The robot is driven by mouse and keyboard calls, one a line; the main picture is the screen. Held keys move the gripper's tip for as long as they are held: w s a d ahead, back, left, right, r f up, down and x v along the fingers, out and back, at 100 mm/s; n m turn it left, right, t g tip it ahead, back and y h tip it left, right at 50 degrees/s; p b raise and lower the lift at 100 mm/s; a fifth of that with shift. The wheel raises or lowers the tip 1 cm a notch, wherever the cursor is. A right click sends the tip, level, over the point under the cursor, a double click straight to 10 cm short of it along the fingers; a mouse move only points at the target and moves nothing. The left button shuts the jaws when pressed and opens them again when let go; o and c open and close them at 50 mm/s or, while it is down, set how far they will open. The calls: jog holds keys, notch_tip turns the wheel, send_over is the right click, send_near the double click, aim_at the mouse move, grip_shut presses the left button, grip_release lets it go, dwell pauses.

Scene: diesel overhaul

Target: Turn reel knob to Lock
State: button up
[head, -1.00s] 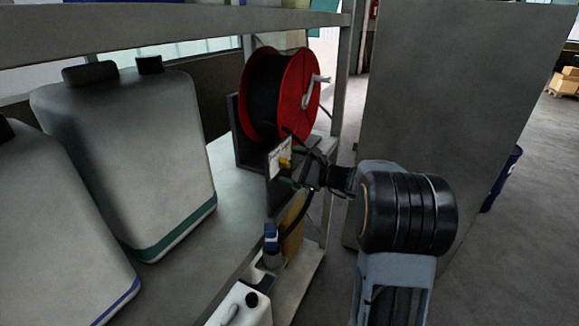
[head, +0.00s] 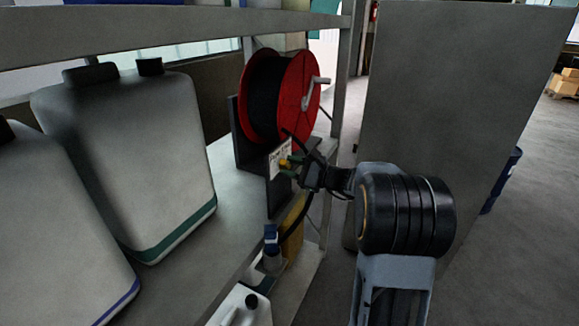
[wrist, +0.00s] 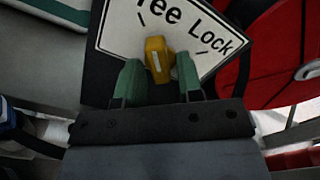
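The yellow reel knob (wrist: 157,60) sits on a white label plate (wrist: 118,30) reading "Lock" at right and a partly cut-off word ending "ee" at left. The knob's pale mark points up and slightly left, nearer the "ee" tick than the Lock tick. My gripper (wrist: 159,80) has its green fingertips on either side of the knob, close against it. It looks shut on the knob. In the head view the knob (head: 285,163) shows small between the fingertips, below the red hose reel (head: 298,95). Fingertip contact is hard to make out exactly.
Large grey canisters (head: 130,150) stand on the shelf (head: 232,215) at left. A shelf post (head: 340,100) and a large grey panel (head: 450,110) stand at right.

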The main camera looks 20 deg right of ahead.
jog(key=c, duration=0.4)
jog(key=m+p, duration=0.8)
jog(key=p, duration=0.1)
jog(key=m+p, duration=0.4)
jog(key=p, duration=0.1)
jog(key=shift+w+d+r, duration=0.1)
jog(key=shift+d+r, duration=0.05)
jog(key=shift+r, duration=0.1)
jog(key=shift+f+m, duration=0.3)
jog(key=shift+m, duration=1.8)
jog(key=o, duration=1.5)
